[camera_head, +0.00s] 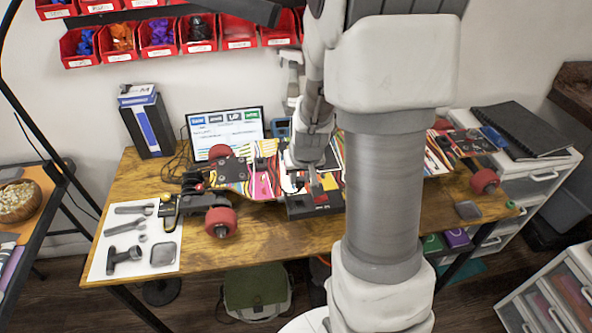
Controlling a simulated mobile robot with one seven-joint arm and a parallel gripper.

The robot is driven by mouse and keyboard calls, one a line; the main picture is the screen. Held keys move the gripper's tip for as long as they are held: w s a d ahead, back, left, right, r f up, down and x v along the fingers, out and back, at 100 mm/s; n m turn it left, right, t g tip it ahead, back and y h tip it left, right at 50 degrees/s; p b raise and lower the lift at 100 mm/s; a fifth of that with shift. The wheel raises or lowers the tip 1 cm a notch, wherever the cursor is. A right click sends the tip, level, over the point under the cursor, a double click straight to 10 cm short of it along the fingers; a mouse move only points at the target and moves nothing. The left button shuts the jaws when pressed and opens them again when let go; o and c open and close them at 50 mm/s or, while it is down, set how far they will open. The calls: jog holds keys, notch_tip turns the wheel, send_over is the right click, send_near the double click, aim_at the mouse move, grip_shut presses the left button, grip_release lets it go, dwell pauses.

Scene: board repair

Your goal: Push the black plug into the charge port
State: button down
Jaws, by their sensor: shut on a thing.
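A skateboard with a colourful striped deck (263,184) and red wheels lies upside down across the wooden table. A black box (316,205) with a small red spot sits on the deck's near side, at its middle. My gripper (303,182) points down just above this box and is shut. A small dark thing at its fingertips looks like the black plug; it is too small to make out clearly. The charge port cannot be made out at this size. I cannot tell whether the plug touches the box. My own arm hides the deck's right-middle part.
A white mat (111,260) with tools lies at the table's left. Behind the board stand a lit screen (226,131) and a dark blue box (148,125). Red bins (160,38) hang on the wall. A small dark square tray (467,210) lies at the right. The table's front strip is clear.

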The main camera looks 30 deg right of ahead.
aim_at(300, 186)
jog(key=shift+f+b, duration=1.55)
jog(key=shift+f, duration=0.6)
jog(key=shift+f+b, duration=0.55)
jog(key=shift+f+b, duration=1)
jog(key=shift+b, duration=0.5)
dwell(1.0)
jog(key=c, duration=0.6)
grip_release()
jog(key=shift+a, duration=0.15)
jog(key=shift+r, duration=0.2)
jog(key=shift+r+p, duration=1.1)
jog(key=shift+r, duration=0.3)
